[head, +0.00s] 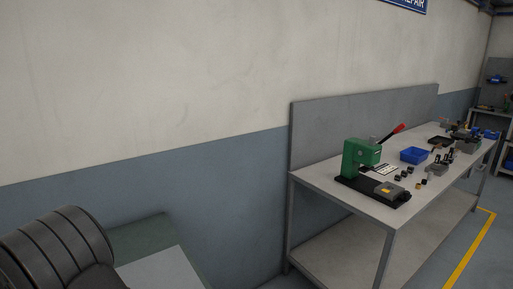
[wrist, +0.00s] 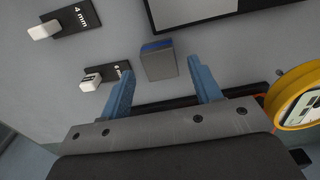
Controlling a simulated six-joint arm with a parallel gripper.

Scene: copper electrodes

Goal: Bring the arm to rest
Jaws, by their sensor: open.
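My gripper (wrist: 160,68) shows in the wrist view with its two blue fingers spread wide apart. Its jaws are open and hold nothing. A grey block with a blue edge (wrist: 158,62) appears beyond and between the fingertips, apart from both fingers. In the head view, a dark ribbed rounded part at the lower left looks like part of my arm; the gripper itself is not seen there.
The wrist view shows a black "4 mm" label plate (wrist: 71,20), a small white block (wrist: 91,82) and a yellow round dial (wrist: 297,98). In the head view, a workbench (head: 335,190) carries a green press (head: 358,160) and a blue bin (head: 414,155).

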